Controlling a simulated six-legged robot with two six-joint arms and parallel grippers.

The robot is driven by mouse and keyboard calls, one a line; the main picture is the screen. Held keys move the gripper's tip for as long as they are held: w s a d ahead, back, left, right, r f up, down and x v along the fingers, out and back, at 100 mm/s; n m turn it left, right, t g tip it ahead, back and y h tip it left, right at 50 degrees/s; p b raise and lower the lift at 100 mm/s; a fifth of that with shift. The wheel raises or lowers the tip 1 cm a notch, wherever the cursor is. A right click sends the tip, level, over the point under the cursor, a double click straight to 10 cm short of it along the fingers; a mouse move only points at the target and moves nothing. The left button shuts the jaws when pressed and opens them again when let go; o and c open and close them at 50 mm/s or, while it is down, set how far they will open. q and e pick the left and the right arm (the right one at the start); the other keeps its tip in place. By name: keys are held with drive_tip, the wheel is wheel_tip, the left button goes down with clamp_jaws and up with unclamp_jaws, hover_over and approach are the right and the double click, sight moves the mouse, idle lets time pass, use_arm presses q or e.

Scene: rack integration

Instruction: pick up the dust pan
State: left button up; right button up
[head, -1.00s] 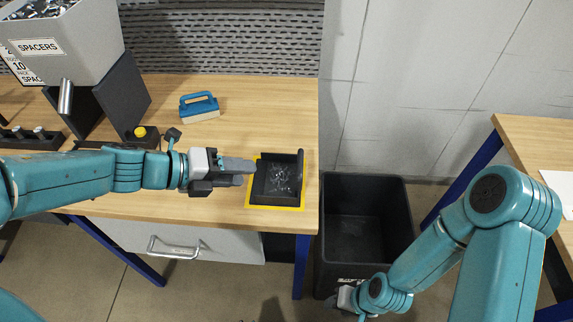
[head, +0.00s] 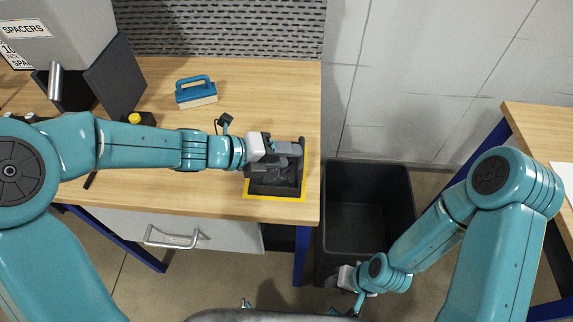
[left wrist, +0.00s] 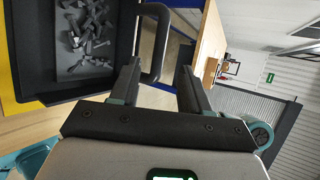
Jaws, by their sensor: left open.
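The black dust pan (head: 275,188) lies on a yellow-edged square near the right front corner of the wooden table. In the left wrist view the dust pan (left wrist: 40,93) holds several small grey pieces, and its black loop handle (left wrist: 163,40) rises in the gap between my fingers. My left gripper (head: 290,150) is over the dust pan and hides part of it. The left wrist view shows this gripper (left wrist: 160,78) open, with a finger on each side of the handle and not closed on it. My right gripper (head: 343,282) is low by the black bin, its fingers unclear.
A blue-handled brush (head: 197,92) stands on the table behind my left arm. A grey spacers bin (head: 75,40) on a dark stand is at the back left. An open black bin (head: 368,208) stands on the floor right of the table. A perforated panel (head: 215,28) borders the back.

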use_arm(q)
drive_tip(key=x, duration=0.5)
drive_tip(key=shift+w+a+f, duration=0.1)
drive_tip(key=shift+w+f, duration=0.15)
drive_tip(key=shift+s+r, duration=0.1)
drive_tip(key=shift+s, duration=0.1)
drive_tip(key=shift+w, duration=0.15)
drive_tip(key=c, duration=0.3)
drive_tip(key=shift+w, duration=0.1)
drive_tip(key=c, duration=0.5)
clamp_jaws()
wheel_tip(320, 180, up, 10)
drive_tip(key=p, duration=0.3)
